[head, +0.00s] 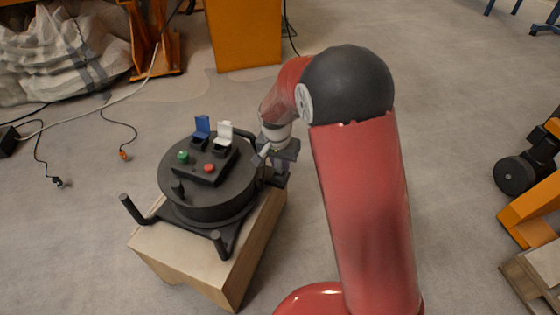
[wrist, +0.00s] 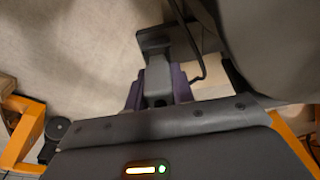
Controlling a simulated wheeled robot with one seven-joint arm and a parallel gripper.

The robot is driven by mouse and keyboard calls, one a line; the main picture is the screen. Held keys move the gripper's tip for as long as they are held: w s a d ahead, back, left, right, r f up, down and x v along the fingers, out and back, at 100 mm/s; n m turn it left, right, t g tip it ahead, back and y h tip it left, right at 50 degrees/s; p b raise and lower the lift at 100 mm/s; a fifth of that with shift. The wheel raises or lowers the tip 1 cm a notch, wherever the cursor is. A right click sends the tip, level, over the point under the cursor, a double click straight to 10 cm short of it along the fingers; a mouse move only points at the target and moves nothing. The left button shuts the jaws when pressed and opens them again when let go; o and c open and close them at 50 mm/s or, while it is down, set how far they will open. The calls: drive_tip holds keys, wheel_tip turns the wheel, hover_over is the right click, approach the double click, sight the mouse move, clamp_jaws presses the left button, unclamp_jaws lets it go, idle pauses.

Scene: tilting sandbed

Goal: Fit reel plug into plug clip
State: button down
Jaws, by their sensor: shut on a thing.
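The black cable reel (head: 200,190) lies flat on a wooden box, with a blue lid, a white lid, a green button and a red button on top. My gripper (head: 268,160) is at the right edge of the reel, low beside its rim. In the wrist view its purple-sided fingers (wrist: 158,92) are shut on a grey plug (wrist: 157,76). A dark bracket (wrist: 154,38), perhaps the plug clip, shows just beyond the plug. I cannot tell whether the plug touches or sits in it. My gripper and arm partly hide this area in the head view.
The reel's black frame has upright posts (head: 129,207) at the left and front. The wooden box (head: 233,262) is under it. A black cable (wrist: 187,42) runs close by the plug. Loose cables lie on the floor at left; orange equipment (head: 535,205) stands at right.

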drive_tip(key=shift+f+b, duration=0.55)
drive_tip(key=shift+f, duration=0.25)
drive_tip(key=c, duration=1.1)
unclamp_jaws()
drive_tip(key=shift+r, duration=0.15)
drive_tip(key=r, duration=0.5)
drive_tip(key=s+r+p, duration=0.1)
drive_tip(key=r, duration=0.1)
drive_tip(key=shift+a+r, duration=0.25)
